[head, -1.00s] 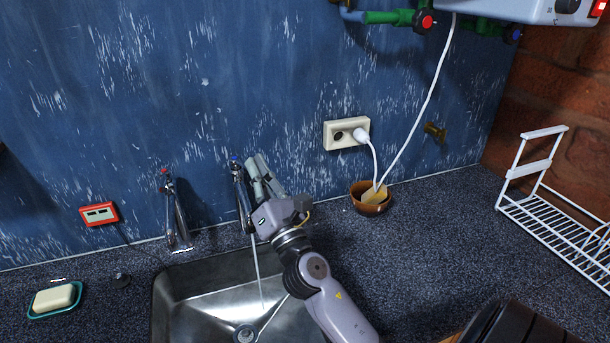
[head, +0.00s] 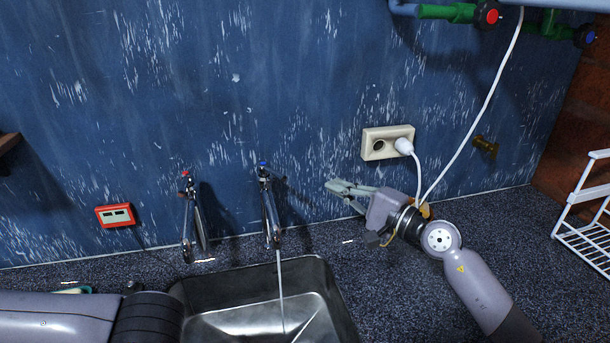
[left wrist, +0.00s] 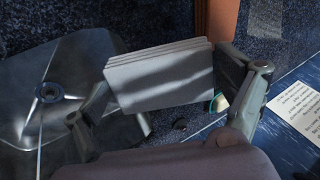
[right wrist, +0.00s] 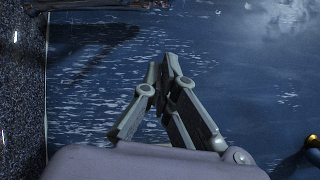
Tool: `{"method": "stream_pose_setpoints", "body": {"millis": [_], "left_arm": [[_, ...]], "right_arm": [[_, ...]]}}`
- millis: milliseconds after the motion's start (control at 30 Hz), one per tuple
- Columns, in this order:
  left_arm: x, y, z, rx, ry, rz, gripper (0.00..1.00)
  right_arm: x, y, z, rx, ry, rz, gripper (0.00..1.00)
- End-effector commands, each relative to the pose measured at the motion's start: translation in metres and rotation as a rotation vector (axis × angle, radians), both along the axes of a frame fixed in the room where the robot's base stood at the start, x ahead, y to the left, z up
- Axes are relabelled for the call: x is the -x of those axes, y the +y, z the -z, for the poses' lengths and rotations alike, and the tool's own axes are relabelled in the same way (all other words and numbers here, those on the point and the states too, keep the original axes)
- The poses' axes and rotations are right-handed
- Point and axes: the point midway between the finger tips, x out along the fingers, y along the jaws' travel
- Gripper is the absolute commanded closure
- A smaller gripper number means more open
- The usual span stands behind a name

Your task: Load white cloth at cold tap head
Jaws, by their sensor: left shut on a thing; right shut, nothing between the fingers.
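The cold tap (head: 270,215) stands at the back of the sink, with its blue tap head (head: 263,165) on top. A thin water stream (head: 281,290) runs from it into the sink. My left gripper (left wrist: 180,92) is shut on the folded white cloth (left wrist: 160,80), held between its fingers in the left wrist view. In the head view only my left forearm shows at lower left; its gripper and the cloth are out of sight there. My right gripper (head: 335,190) is shut and empty, right of the cold tap and near the wall; it also shows in the right wrist view (right wrist: 162,68).
The hot tap (head: 192,220) with a red head stands left of the cold one. The steel sink (head: 310,275) is in front. A socket (head: 378,143) with a white plug and cord (head: 475,120) is on the wall. A white rack (head: 585,225) stands at right.

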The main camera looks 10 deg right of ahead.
Motion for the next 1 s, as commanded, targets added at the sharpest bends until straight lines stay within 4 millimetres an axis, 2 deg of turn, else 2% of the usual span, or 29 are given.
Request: {"method": "stream_pose_setpoints", "body": {"millis": [33, 300, 400, 600, 1000], "left_arm": [[0.000, 0.000, -0.009, 0.000, 0.000, 0.000, 0.31], [0.000, 0.000, -0.028, 0.000, 0.000, 0.000, 0.31], [0.000, 0.000, -0.043, 0.000, 0.000, 0.000, 0.31], [0.000, 0.000, -0.054, 0.000, 0.000, 0.000, 0.31], [0.000, 0.000, -0.055, 0.000, 0.000, 0.000, 0.31]], "right_arm": [[-0.010, 0.007, -0.007, -0.006, -0.001, 0.000, 1.00], [-0.057, 0.042, -0.008, -0.005, 0.001, -0.002, 1.00], [-0.048, 0.056, -0.012, -0.005, 0.003, -0.003, 1.00], [-0.042, 0.072, -0.013, -0.005, 0.001, -0.001, 1.00], [-0.040, 0.075, -0.011, -0.003, 0.001, 0.000, 1.00]]}}
